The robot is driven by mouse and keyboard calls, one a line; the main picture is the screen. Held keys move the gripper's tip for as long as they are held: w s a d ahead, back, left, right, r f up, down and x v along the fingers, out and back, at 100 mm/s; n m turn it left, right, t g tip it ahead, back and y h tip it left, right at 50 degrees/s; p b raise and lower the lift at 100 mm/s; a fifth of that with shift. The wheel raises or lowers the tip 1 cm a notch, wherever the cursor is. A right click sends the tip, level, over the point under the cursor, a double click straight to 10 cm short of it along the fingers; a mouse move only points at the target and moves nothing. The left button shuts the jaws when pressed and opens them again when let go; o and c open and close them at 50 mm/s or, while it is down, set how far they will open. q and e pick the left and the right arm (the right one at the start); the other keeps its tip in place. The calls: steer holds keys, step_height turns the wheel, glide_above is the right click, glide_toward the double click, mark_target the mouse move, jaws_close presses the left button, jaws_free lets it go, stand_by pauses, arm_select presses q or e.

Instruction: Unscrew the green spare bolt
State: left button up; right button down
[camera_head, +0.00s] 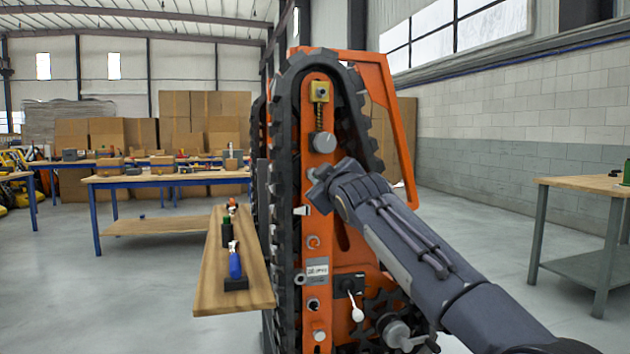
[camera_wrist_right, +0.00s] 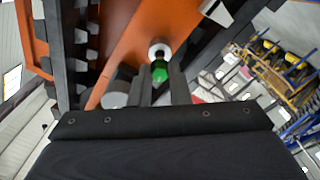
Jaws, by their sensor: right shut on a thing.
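The green spare bolt (camera_wrist_right: 160,71) shows in the right wrist view, against the orange carrier frame (camera_wrist_right: 150,25) with a pale round collar just beyond it. My right gripper (camera_wrist_right: 161,90) is shut on the bolt, one dark finger on each side. In the head view my right gripper (camera_head: 317,186) reaches the orange side plate (camera_head: 318,232) of the tracked carrier from the right. The gripper hides the bolt there. My left gripper is not in view.
A wooden shelf (camera_head: 212,292) left of the track (camera_head: 285,200) holds a blue-handled tool (camera_head: 235,262) and other small items. A grey knob (camera_head: 325,139) is just above my gripper, and a white-tipped lever (camera_head: 356,312) is below. A table (camera_head: 580,183) stands at right.

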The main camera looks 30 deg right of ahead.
steer(key=shift+s, duration=0.3)
steer(key=b+v, duration=0.3)
steer(key=shift+s+a, duration=0.1)
steer(key=shift+s, duration=0.1)
stand_by(0.4)
steer(key=c, duration=2)
jaws_free()
jaws_close()
